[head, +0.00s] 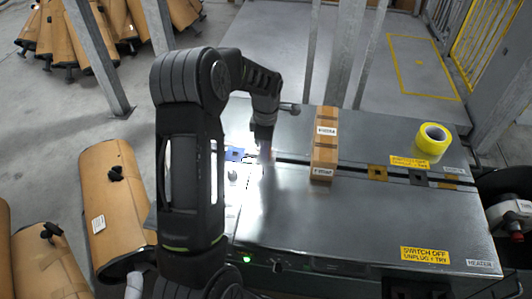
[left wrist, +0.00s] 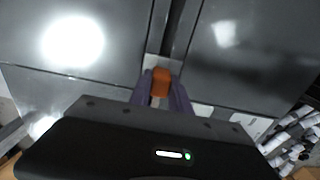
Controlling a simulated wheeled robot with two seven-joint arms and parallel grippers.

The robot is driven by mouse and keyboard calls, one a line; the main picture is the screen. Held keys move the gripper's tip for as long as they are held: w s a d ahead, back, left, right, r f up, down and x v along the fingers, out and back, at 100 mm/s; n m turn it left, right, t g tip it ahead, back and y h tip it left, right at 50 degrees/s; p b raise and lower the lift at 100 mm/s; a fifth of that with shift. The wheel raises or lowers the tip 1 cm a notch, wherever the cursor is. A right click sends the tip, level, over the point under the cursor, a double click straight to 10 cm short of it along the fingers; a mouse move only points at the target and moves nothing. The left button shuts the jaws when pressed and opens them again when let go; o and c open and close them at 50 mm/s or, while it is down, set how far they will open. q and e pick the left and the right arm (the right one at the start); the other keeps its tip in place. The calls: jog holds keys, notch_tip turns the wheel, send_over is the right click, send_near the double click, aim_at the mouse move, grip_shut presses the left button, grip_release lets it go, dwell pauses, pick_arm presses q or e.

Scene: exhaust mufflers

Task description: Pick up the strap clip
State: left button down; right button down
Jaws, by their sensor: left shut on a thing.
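My left gripper (head: 264,150) reaches down over the left part of the grey bench top in the head view. In the left wrist view, the left gripper (left wrist: 161,90) has its two purple fingers shut on a small orange piece, which looks like the strap clip (left wrist: 160,82). In the head view the fingertips are blurred by glare, and the clip there is too small to make out clearly. The gripper is above a slot in the bench top; I cannot tell whether the clip touches the surface. My right gripper is not in view.
A long cardboard box (head: 325,145) stands right of the gripper on the bench (head: 290,222). A yellow tape roll (head: 433,139) lies further right. A blue square plate (head: 235,154) is just left of the gripper, an orange one (head: 377,173) further right.

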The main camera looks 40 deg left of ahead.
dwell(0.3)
pick_arm(q)
notch_tip(320, 180, up, 10)
dwell(0.5)
dwell(0.5)
